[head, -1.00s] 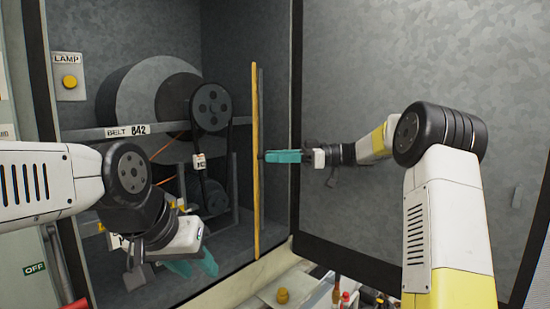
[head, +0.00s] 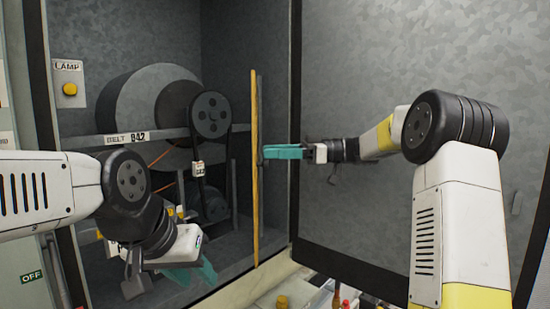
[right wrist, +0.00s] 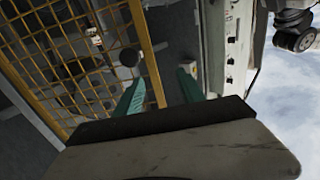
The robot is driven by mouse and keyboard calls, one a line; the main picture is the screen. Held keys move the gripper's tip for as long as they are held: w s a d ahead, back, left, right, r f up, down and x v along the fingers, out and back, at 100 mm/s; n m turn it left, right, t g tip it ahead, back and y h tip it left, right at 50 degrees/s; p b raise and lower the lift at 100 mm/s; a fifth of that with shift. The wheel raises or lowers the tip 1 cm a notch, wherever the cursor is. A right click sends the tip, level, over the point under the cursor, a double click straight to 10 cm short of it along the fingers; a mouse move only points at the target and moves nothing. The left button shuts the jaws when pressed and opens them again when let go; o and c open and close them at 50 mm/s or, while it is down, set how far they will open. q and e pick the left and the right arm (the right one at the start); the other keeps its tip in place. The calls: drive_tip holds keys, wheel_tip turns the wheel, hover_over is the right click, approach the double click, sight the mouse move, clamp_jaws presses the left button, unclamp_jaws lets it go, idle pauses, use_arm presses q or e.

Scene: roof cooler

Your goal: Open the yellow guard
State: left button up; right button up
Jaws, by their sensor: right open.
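The yellow guard (head: 255,170) shows nearly edge-on in the head view, as a thin upright yellow strip in front of the cabinet's belt drive. In the right wrist view its yellow mesh and frame (right wrist: 146,50) fill the upper left. My right gripper (head: 268,152) is at the strip's right side, about mid-height.
Inside the cabinet are a large grey drum (head: 128,98), pulleys (head: 211,115) with a belt, and a cross rail labelled BELT (head: 128,138). A lamp switch (head: 70,88) is on the left. A large grey panel (head: 390,70) stands at the right, behind my right arm. Small items lie below.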

drive_tip(key=s+r, duration=0.1)
drive_tip(key=s, duration=1.1)
drive_tip(key=shift+s, duration=0.35)
drive_tip(key=shift+c, duration=0.3)
